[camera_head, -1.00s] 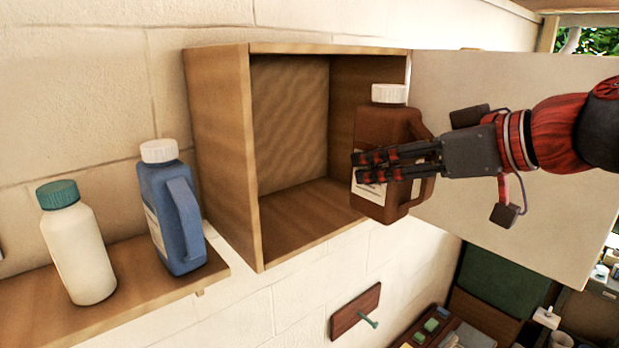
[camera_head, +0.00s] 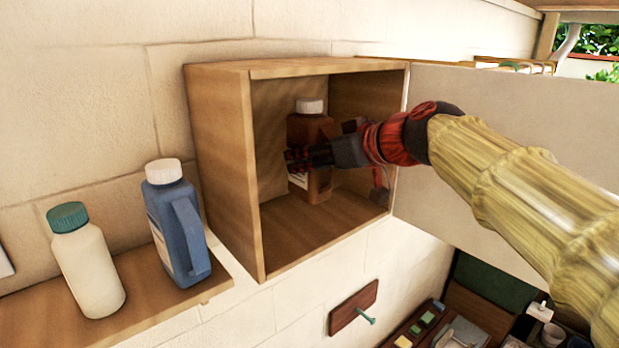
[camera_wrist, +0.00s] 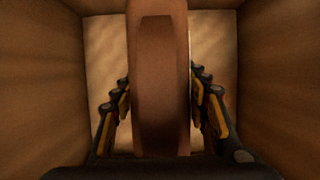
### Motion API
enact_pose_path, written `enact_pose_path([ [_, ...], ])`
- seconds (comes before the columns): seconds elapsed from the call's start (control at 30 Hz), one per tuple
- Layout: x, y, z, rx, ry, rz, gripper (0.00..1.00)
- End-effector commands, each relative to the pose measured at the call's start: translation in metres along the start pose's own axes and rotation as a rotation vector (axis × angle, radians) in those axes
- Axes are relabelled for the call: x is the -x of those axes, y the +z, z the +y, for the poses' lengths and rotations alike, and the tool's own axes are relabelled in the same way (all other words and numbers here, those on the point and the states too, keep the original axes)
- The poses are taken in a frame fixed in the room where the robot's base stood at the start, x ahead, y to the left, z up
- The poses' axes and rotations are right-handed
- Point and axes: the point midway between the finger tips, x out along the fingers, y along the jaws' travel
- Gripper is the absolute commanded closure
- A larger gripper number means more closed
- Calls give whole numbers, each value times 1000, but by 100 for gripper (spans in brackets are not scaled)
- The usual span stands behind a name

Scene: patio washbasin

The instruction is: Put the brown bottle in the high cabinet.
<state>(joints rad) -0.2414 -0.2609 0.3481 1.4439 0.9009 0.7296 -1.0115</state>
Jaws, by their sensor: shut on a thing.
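The brown bottle (camera_head: 311,130) has a white cap and a pale label. It is upright inside the wooden wall cabinet (camera_head: 222,160), towards the back. My gripper (camera_head: 300,158) reaches in through the open front from the right and is shut on the bottle. In the wrist view the bottle (camera_wrist: 160,80) stands between the two fingers, its handle side facing the camera, with the cabinet's back and side walls around it. The bottle's base looks close to the cabinet floor (camera_head: 300,228); I cannot tell whether it touches.
The cabinet door (camera_head: 490,110) stands wide open to the right, behind my arm. A blue jug (camera_head: 176,225) and a white bottle with a green cap (camera_head: 86,260) stand on a wooden shelf (camera_head: 135,290) at left. A hook board (camera_head: 353,307) is below the cabinet.

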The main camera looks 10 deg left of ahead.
Motion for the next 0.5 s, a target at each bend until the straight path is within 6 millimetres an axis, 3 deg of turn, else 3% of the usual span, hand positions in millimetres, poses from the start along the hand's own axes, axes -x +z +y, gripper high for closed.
enact_pose_path([
  [0.27,-5,16,0,2,2,5,100],
  [0.5,-16,42,0,1,2,5,100],
])
